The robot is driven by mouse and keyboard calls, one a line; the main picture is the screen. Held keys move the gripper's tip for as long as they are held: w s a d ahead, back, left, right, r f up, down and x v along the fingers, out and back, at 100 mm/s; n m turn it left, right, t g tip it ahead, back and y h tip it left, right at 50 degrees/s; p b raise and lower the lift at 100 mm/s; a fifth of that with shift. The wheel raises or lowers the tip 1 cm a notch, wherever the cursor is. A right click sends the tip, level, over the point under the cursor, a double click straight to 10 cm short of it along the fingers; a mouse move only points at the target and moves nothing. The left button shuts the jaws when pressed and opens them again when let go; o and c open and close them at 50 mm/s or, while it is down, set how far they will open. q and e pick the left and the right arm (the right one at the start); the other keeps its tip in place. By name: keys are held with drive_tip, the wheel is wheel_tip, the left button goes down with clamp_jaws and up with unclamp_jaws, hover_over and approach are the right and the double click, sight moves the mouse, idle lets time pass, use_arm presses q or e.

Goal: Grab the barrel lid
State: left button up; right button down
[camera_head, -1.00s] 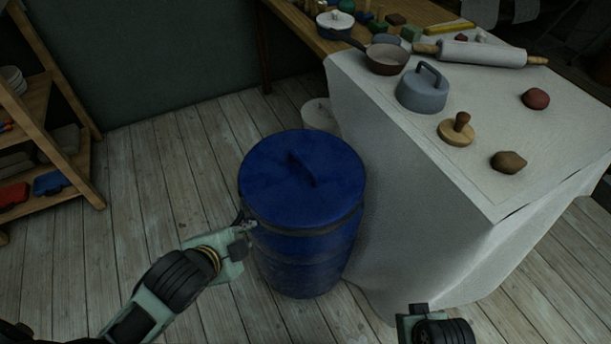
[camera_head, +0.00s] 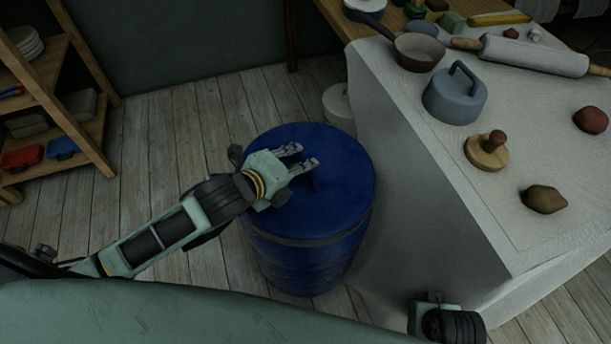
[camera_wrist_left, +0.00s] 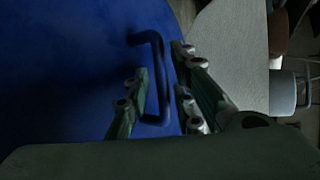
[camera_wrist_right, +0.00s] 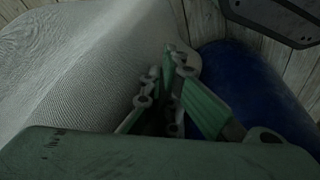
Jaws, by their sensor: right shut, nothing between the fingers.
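The blue barrel (camera_head: 305,262) stands on the floor with its blue lid (camera_head: 350,170) on top. The lid fills the left part of the left wrist view (camera_wrist_left: 60,70), where its bar handle (camera_wrist_left: 160,75) shows. My left gripper (camera_head: 303,155) is over the lid at its handle, fingers apart. In the left wrist view (camera_wrist_left: 160,70) the handle appears between the two fingers; I cannot tell whether they touch it. My right gripper (camera_wrist_right: 165,65) is shut and empty, low beside the cloth-covered table; the barrel (camera_wrist_right: 245,85) is to its right in that view.
A wooden shelf (camera_head: 88,130) is at left. Floor between shelf and barrel is clear.

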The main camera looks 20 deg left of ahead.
use_arm(q)
drive_tip(key=shift+w+d+f, duration=0.2)
drive_tip(key=shift+w+f, duration=0.15)
drive_tip(key=shift+w, duration=0.15)
drive_tip(key=shift+c, duration=0.5)
clamp_jaws()
